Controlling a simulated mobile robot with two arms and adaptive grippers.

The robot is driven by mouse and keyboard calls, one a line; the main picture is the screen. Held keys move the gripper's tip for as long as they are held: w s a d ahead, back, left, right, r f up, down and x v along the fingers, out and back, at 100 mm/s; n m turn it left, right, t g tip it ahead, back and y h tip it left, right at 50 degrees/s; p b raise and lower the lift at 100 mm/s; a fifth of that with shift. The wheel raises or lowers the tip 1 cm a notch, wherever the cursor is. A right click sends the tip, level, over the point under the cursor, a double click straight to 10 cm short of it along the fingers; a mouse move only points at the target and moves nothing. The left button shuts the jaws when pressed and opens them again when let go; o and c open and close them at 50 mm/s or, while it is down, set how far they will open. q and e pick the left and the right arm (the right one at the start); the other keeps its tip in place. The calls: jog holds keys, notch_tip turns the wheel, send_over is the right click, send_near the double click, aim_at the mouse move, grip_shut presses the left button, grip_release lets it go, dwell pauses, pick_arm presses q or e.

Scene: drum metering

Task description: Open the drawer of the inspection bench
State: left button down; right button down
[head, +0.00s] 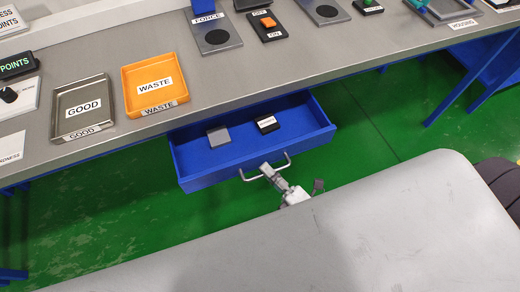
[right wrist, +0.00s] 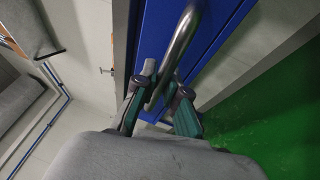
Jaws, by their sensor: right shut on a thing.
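The blue drawer (head: 250,148) of the inspection bench (head: 225,62) is pulled out from under the bench top in the head view. Its inside shows, with a grey block (head: 218,136) and a black labelled block (head: 267,124) in it. My right gripper (head: 268,170) is at the metal bar handle (head: 287,161) on the drawer's front. In the right wrist view the fingers (right wrist: 160,92) stand on both sides of the handle (right wrist: 178,50), shut on it. My left gripper does not show.
On the bench top stand a grey GOOD tray (head: 81,107), an orange WASTE tray (head: 156,84) and several labelled plates and buttons along the back. Green floor (head: 370,125) lies free right of the drawer. A blue bench leg (head: 470,85) stands at the right.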

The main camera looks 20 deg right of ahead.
jog(key=s, duration=0.8)
jog(key=shift+s+d+p, duration=0.15)
jog(key=shift+p, duration=0.25)
jog(key=c, duration=1.2)
grip_release()
jog(key=v, duration=1.2)
